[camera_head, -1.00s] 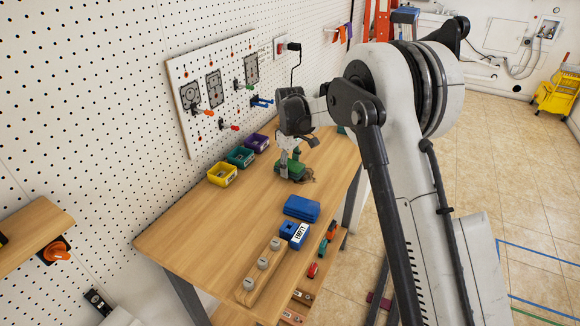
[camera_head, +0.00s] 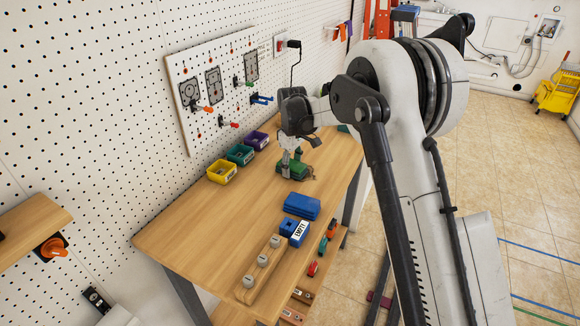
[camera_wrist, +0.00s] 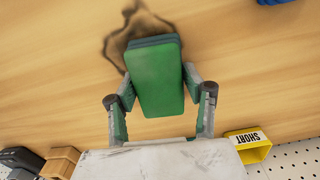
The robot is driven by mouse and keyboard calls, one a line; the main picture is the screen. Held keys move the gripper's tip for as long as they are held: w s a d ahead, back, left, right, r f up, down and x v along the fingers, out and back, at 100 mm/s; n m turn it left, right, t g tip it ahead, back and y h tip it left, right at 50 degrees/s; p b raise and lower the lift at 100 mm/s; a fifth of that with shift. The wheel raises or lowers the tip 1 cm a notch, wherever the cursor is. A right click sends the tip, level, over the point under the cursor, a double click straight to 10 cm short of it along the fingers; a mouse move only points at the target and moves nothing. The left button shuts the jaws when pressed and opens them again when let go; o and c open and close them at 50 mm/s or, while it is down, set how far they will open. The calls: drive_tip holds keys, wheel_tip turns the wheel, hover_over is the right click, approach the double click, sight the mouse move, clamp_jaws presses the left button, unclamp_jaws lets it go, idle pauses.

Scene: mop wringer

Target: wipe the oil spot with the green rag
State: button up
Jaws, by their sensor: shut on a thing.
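The green rag (camera_wrist: 157,80) is a folded block held between the fingers of my gripper (camera_wrist: 160,95) in the wrist view. In the head view the rag (camera_head: 292,168) is at the table surface under my gripper (camera_head: 291,158). The oil spot (camera_wrist: 120,38) is a dark, irregular smear on the wooden table (camera_wrist: 50,70). It shows around the rag's far end and to its left in the wrist view. The rag covers part of the spot. Whether the rag presses on the wood is hard to tell.
Yellow (camera_head: 222,172), teal (camera_head: 240,155) and purple (camera_head: 257,141) bins line the pegboard side. A blue stack (camera_head: 302,205), a blue box (camera_head: 295,230) and a wooden strip with knobs (camera_head: 262,265) are nearer. The table between is clear. A tool panel (camera_head: 212,90) hangs above.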

sight(323, 176)
drive_tip(key=shift+s+d, duration=0.25)
drive_tip(key=shift+d, duration=0.25)
drive_tip(key=shift+s+d, duration=0.2)
drive_tip(key=shift+d, duration=0.25)
drive_tip(key=shift+s+d+f+b, duration=0.1)
drive_tip(key=shift+s+d+b, duration=0.4)
drive_tip(key=shift+d, duration=0.7)
drive_tip(key=shift+s+d+b, duration=0.2)
drive_tip(key=shift+s+d, duration=0.45)
drive_tip(key=shift+d, duration=0.55)
drive_tip(key=shift+s+d+f+b, duration=0.1)
drive_tip(key=shift+s+d+b, duration=0.4)
drive_tip(key=shift+d, duration=0.7)
drive_tip(key=shift+w+d+r, duration=0.15)
drive_tip(key=shift+w+d, duration=0.2)
drive_tip(key=shift+w, duration=0.35)
drive_tip(key=shift+w+a+r, duration=0.1)
drive_tip(key=shift+w+a, duration=0.2)
drive_tip(key=shift+a, duration=0.4)
drive_tip(key=shift+w+a, duration=0.3)
drive_tip(key=shift+a, duration=0.35)
